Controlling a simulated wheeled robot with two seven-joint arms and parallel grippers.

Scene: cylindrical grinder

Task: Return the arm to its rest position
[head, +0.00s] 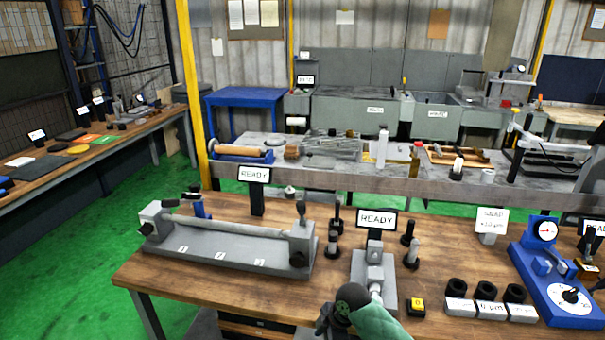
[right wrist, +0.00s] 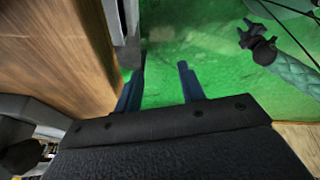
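My right arm, with a green sleeve and a dark joint, enters the head view at the bottom centre, in front of the wooden workbench (head: 215,287). Its fingertips are not clearly seen there. In the right wrist view my right gripper (right wrist: 160,82) has its two dark blue fingers apart with nothing between them. It is over the green floor (right wrist: 165,45), beside the bench's wooden surface (right wrist: 55,45). A sleeved arm part with a dark joint shows at the upper right of that view. My left gripper is not seen in the head view.
A long grey fixture (head: 230,245) stands on the bench at the left. A small grey device (head: 373,275) with a READY sign (head: 377,219) is close to my arm. Black rings (head: 486,290) and a blue gauge stand (head: 560,275) are at the right. Green floor (head: 70,270) is open at the left.

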